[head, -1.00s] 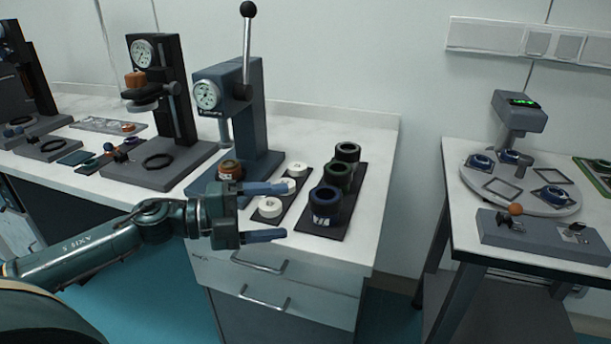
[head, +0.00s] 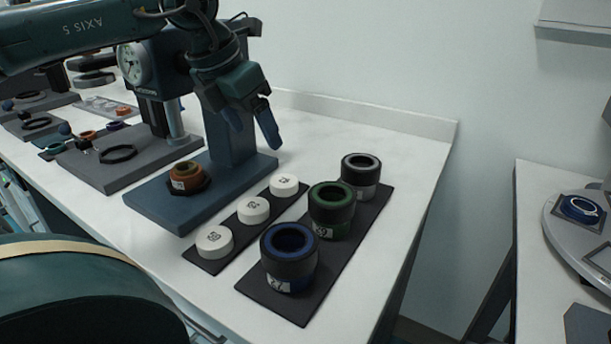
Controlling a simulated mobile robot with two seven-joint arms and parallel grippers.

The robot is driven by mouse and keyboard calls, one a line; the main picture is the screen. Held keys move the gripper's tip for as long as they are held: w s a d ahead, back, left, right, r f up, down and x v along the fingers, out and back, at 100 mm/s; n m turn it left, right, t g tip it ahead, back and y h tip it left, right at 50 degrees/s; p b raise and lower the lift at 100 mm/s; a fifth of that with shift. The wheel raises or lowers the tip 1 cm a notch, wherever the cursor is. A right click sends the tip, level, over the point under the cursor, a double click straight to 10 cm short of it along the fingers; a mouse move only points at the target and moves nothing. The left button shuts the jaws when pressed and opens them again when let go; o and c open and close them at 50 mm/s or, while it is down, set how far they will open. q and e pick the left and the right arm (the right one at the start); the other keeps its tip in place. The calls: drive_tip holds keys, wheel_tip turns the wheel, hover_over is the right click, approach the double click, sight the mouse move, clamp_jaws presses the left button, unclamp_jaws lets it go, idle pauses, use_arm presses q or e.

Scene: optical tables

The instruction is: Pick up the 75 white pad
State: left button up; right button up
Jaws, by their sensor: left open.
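Three white round pads sit in a row on a narrow dark mat (head: 208,264): a near pad (head: 214,243), a middle pad (head: 253,211) and a far pad (head: 284,186). Each has a dark mark on top, too small to read surely, so I cannot tell which is the 75. My left gripper (head: 257,138) is open and empty, fingers pointing down. In the picture it hangs above and behind the far pad, in front of the blue press column. My right gripper is out of view.
A wider dark mat (head: 312,308) holds a blue-lined ring (head: 289,262), a green-lined ring (head: 331,212) and a grey-lined ring (head: 361,178). The blue press base (head: 205,205) carries an orange-brown part (head: 186,177). White tabletop right of the mats is clear.

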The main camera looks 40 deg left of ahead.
use_arm(q)
drive_tip(key=b, duration=0.1)
approach(282, 181)
wheel_tip(282, 181, down, 2)
drive_tip(key=shift+d+f, duration=0.1)
drive_tip(key=shift+f, duration=0.1)
drive_tip(key=x, duration=0.3)
drive_tip(key=b+x, duration=0.1)
drive_tip(key=x, duration=0.2)
drive_tip(key=shift+w+r, duration=0.2)
drive_tip(key=shift+w, duration=0.1)
drive_tip(key=shift+w+f, duration=0.1)
drive_tip(key=shift+f, duration=0.05)
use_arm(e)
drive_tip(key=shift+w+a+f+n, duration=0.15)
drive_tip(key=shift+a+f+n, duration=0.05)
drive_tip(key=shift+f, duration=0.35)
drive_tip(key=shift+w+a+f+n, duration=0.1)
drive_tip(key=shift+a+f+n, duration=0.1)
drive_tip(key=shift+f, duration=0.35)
use_arm(q)
drive_tip(key=shift+c, duration=0.3)
drive_tip(key=shift+c, duration=0.6)
drive_tip(key=c, duration=0.8)
drive_tip(key=shift+c, duration=0.4)
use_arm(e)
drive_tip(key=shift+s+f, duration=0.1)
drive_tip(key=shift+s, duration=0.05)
